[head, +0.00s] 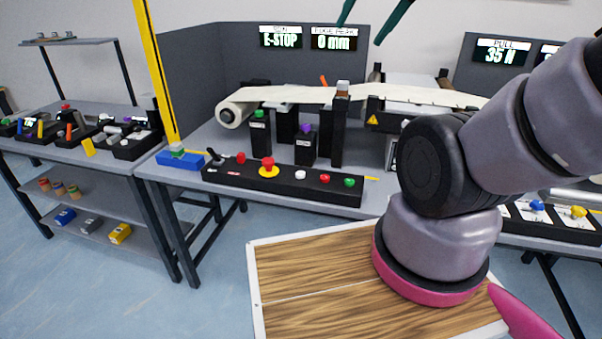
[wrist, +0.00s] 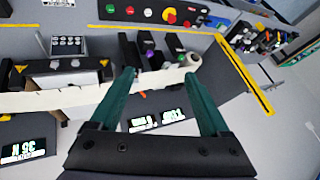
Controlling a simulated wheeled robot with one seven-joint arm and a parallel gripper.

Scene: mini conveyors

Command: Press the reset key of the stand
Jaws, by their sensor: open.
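The stand's black control panel (head: 285,184) lies along the front of the middle table. From left to right it carries a lever, a red button (head: 241,158), a red mushroom button on a yellow base (head: 267,167), a white button (head: 300,174), a red button (head: 325,179) and a green button (head: 350,182). Their labels are too small to read, so I cannot tell which is the reset key. The left display reads E-STOP (head: 281,41). The panel shows upside down in the wrist view (wrist: 205,20). My gripper (wrist: 160,77) is open and empty, high above the stand, apart from the panel.
A white web (head: 300,95) runs from a roll (head: 232,115) across the stand, with dark posts below it. A yellow upright (head: 157,75) stands at the table's left edge. A blue block (head: 180,162) sits left of the panel. Another cluttered table (head: 70,150) stands left.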

